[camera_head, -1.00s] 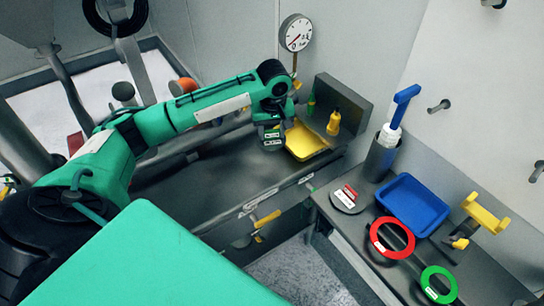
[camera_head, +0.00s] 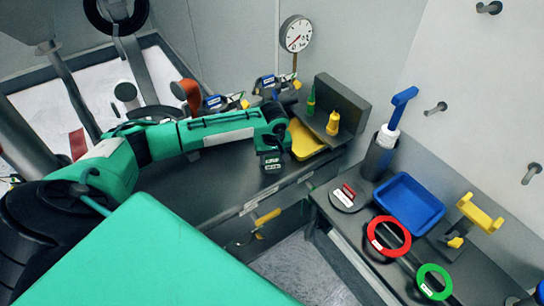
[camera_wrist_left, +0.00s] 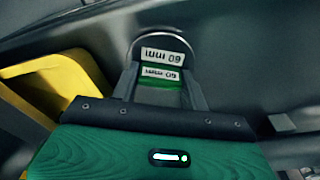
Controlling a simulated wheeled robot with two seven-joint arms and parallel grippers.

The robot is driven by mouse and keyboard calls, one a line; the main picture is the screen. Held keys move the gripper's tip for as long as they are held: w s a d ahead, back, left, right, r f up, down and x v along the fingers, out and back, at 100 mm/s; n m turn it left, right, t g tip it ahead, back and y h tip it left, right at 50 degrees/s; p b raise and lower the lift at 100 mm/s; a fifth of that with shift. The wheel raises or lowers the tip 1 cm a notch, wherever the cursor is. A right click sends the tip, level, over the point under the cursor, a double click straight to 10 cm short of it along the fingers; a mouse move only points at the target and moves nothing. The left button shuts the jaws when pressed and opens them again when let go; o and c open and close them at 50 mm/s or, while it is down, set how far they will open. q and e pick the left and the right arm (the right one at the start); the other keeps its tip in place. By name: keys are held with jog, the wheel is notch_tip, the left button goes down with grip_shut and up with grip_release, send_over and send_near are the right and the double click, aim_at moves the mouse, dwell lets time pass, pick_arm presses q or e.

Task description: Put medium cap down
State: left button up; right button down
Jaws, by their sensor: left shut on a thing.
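My left gripper (camera_head: 271,164) hangs over the grey counter in the head view, in front of a yellow tray (camera_head: 306,143). In the left wrist view its two fingers (camera_wrist_left: 161,88) are shut on the handle of a round grey cap (camera_wrist_left: 163,40). The cap's handle is green, and white labels on it and on the disc read 60 mm. The disc lies just beyond the fingertips, over a dark surface. I cannot tell whether it touches that surface. My right gripper is not in view.
A similar cap with a red handle (camera_head: 347,196) lies on the right counter, beside a blue tray (camera_head: 411,202), a red ring (camera_head: 390,236) and a green ring (camera_head: 433,281). A yellow part (camera_head: 333,124) stands behind the yellow tray. Bare counter lies left of my gripper.

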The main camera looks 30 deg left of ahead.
aim_at(273, 167)
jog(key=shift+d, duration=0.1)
pick_arm(q)
jog(key=o, duration=1.1)
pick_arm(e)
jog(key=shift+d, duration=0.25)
pick_arm(q)
notch_tip(273, 167, up, 12)
jog(key=s+d+b, duration=0.1)
jog(key=b, duration=0.1)
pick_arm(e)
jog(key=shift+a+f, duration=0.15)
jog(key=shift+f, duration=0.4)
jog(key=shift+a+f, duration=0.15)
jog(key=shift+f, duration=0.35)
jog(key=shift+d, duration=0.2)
